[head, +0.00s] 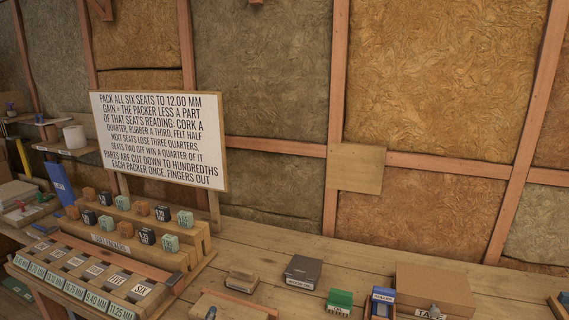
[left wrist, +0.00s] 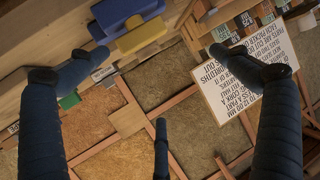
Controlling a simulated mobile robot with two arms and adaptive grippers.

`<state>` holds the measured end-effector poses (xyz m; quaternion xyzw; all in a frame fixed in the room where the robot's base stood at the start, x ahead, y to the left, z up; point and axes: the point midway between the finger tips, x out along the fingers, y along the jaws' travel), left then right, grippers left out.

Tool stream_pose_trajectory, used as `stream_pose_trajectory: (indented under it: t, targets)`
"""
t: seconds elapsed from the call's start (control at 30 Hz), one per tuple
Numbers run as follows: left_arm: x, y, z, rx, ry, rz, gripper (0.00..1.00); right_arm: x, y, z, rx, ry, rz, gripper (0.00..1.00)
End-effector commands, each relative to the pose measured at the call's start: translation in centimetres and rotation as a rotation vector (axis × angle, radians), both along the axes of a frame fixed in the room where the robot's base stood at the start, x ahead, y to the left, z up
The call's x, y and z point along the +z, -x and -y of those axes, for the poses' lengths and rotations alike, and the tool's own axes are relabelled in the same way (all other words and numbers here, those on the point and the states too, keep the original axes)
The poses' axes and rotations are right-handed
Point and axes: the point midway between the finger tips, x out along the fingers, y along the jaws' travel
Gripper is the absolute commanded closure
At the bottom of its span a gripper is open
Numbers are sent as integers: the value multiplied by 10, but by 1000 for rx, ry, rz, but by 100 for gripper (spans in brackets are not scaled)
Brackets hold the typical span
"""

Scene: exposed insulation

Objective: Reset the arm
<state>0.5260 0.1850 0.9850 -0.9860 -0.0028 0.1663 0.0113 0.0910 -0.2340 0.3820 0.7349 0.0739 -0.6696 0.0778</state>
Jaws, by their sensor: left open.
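My left gripper (left wrist: 160,56) shows in the left wrist view with its dark blue padded fingers spread wide. One finger comes up at the left, one at the right, and a thinner one stands at the bottom middle. Nothing is between them. Behind the fingers are the insulated wall and, upside down, the white sign (left wrist: 228,85). Neither arm shows in the head view, and my right gripper is in no view.
In the head view, a wooden bench (head: 262,235) runs along the wall below the sign (head: 160,137). A stepped packer rack (head: 120,243) stands at left. A dark grey box (head: 302,271), a green block (head: 339,301) and a brown box (head: 433,287) stand further right.

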Motion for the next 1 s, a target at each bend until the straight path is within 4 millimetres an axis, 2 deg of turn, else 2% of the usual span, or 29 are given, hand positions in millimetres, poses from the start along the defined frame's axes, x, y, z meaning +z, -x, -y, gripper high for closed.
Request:
stream_pose_trajectory:
  t: [0.03, 0.1, 0.2, 0.3, 0.4, 0.63, 0.8, 0.87, 1.0]
  targets:
    - [-32, 23, -8, 15, -11, -120, 0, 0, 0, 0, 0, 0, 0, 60]
    - [-70, 55, -16, 18, -29, -271, 0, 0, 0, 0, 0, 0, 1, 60]
    - [-108, 98, -22, 4, -51, -449, 0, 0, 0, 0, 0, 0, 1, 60]
    - [-135, 138, -23, -21, -65, -594, 0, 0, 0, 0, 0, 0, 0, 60]
    - [-153, 173, -24, -51, -75, -712, 0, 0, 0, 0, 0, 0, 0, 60]
    - [-180, 249, -20, -136, -84, -943, 0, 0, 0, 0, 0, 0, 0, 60]
    - [-231, 233, -18, -135, -87, -953, 0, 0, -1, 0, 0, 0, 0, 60]
    - [-250, 231, -18, -136, -87, -961, 0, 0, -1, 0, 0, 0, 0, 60]
    - [-301, 230, -16, -139, -88, -981, 0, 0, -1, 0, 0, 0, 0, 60]
